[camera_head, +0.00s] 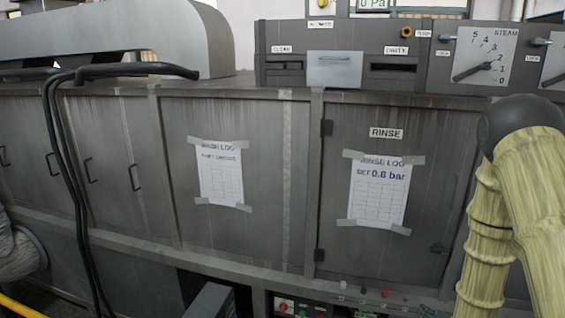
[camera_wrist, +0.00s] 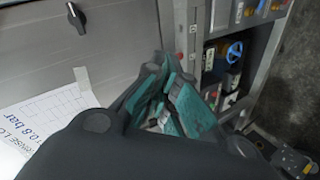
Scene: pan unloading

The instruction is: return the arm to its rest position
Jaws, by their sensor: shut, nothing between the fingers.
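My gripper (camera_wrist: 166,95) shows in the wrist view, dark with teal finger pads. Its fingers are drawn together with nothing held between them. It points past the front of a grey metal machine towards the floor side. In the head view my arm stands at the right edge in a pale yellow ribbed cover, and the gripper itself is not in that view.
The grey machine has a rinse door (camera_head: 390,250) with a taped rinse log (camera_head: 378,192), and a wash log (camera_head: 221,175) to its left. A steam gauge (camera_head: 484,58) sits above. Black hoses (camera_head: 62,150) hang at left. A blue valve wheel (camera_wrist: 235,52) is near the gripper's right.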

